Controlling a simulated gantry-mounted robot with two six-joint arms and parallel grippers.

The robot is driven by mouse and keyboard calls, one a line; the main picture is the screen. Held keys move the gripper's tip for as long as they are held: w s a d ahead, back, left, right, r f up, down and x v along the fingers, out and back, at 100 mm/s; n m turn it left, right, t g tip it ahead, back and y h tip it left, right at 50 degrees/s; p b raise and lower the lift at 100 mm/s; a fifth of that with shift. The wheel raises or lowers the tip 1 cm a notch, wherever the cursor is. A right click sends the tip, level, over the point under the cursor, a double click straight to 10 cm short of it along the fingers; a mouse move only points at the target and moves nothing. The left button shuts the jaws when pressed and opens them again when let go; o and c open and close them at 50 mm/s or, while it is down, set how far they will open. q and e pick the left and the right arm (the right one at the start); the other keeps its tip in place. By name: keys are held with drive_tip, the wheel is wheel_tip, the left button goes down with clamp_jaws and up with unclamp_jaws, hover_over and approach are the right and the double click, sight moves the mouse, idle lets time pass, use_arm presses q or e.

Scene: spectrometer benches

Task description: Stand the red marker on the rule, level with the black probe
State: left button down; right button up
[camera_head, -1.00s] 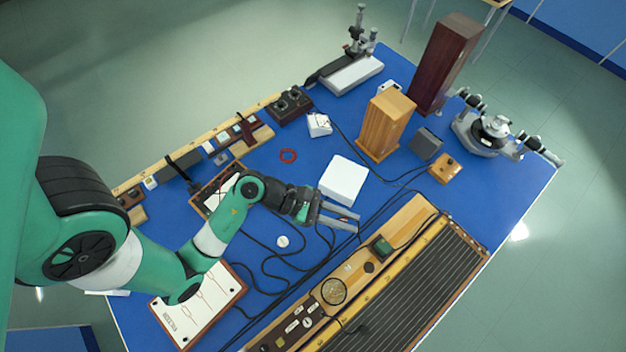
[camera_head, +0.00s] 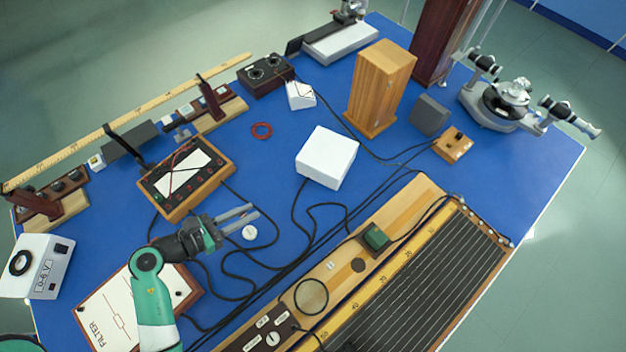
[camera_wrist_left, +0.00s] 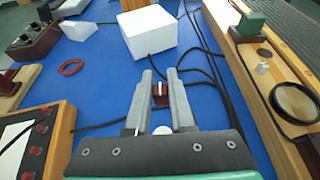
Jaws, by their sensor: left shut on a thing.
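My left gripper (camera_head: 246,215) reaches over the blue bench beside a small white disc (camera_head: 249,233). In the left wrist view its fingers (camera_wrist_left: 160,98) are close together around a small dark red piece with a pale patch, which I take to be the red marker (camera_wrist_left: 160,96). The marker cannot be made out in the head view. A long yellow rule (camera_head: 85,148) runs along the bench's far left edge. A black bar (camera_head: 127,146), probably the black probe, crosses near it. The gripper is well apart from both. My right gripper is not in view.
A red-knobbed meter box (camera_head: 185,182) stands between gripper and rule. A white box (camera_head: 326,157), wooden block (camera_head: 380,85) and red ring (camera_head: 262,130) lie beyond. Black cables cross the bench; a wire board with a yellow scale (camera_head: 400,285) fills the right front.

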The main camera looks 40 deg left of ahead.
use_arm(q)
drive_tip(key=f+b+x, duration=0.1)
drive_tip(key=b+x, duration=0.1)
drive_tip(key=x, duration=0.7)
drive_tip(key=b, duration=0.4)
hover_over(294, 203)
drive_tip(key=s, duration=0.1)
wheel_tip(294, 203, down, 5)
drive_tip(key=shift+r, duration=0.15)
drive_tip(key=shift+w, duration=0.15)
drive_tip(key=f, duration=0.1)
drive_tip(key=f+b, duration=0.2)
drive_tip(key=f, duration=0.1)
drive_tip(key=shift+w+f, duration=0.1)
drive_tip(key=shift+w, duration=0.25)
drive_tip(key=c, duration=0.8)
unclamp_jaws()
